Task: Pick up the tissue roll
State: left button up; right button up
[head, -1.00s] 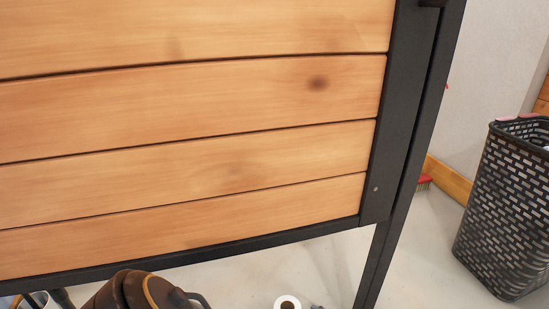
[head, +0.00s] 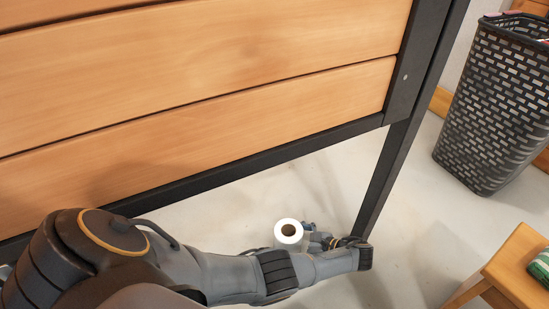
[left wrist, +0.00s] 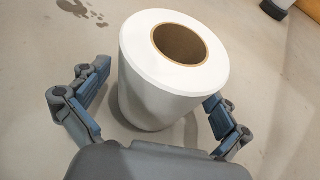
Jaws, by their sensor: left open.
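The white tissue roll (head: 288,233) stands upright on the concrete floor, beneath the lower edge of the wooden panel. Its brown core hole faces up. In the left wrist view the roll (left wrist: 165,85) stands between the two fingers of my left gripper (left wrist: 150,115). The fingers are spread, with one on each side of the roll. A gap shows at the left finger; the right finger is close to the roll's side, and I cannot tell if it touches. In the head view my left gripper (head: 318,238) is beside the roll, partly hidden by my arm. My right gripper is not in view.
A wooden panel (head: 200,90) in a black metal frame stands close ahead, with a black leg (head: 390,175) just right of my left wrist. A dark woven basket (head: 495,105) stands at the right. A wooden stool (head: 520,265) with a green striped item is at lower right.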

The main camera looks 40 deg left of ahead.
pick_arm(q)
jog(key=shift+a, duration=0.1)
jog(key=c, duration=1.1)
